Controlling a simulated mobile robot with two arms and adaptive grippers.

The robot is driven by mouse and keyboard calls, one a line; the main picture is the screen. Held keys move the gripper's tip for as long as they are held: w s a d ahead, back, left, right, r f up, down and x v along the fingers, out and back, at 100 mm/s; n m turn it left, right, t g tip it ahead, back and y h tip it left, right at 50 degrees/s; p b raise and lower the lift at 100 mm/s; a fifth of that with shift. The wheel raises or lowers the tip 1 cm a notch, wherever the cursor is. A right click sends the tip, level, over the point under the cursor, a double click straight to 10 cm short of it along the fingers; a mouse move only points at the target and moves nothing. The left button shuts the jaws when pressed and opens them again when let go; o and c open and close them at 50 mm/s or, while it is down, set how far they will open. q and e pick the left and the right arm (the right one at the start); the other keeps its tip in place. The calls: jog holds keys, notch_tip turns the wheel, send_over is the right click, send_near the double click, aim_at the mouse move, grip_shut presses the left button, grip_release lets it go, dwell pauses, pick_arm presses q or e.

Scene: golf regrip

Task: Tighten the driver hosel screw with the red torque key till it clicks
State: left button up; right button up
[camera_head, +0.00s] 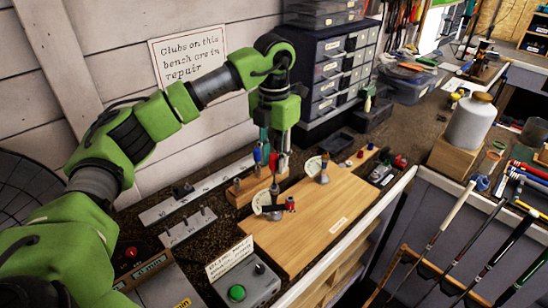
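My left gripper (283,164) points down above a small wooden tool block (246,191) at the back of the bench. A red-handled tool (273,161), which looks like the torque key, stands upright right beside its fingers. I cannot tell whether the fingers are apart or closed on it. A blue-handled tool (258,155) stands to its left. On the wooden board (320,222), a small dark part (271,209) lies by a pale round pad, with a red piece (290,203) beside it. The driver's hosel screw is too small to make out. My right gripper is out of view.
A grey box with a green button (237,292) stands at the front. Dark drawer units (335,75) stand behind. A white jug (471,122) sits on a wooden block to the right, above several racked clubs (447,218). The board's front right half is mostly clear.

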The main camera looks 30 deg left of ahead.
pick_arm(q)
grip_shut()
jog(key=m, duration=0.2)
jog(key=shift+m, duration=0.4)
jog(key=c, duration=0.5)
grip_release()
jog(key=shift+m, duration=0.4)
grip_shut()
jog(key=shift+r, duration=0.1)
jog(key=shift+r+p, duration=1.05)
jog(key=shift+r, duration=0.35)
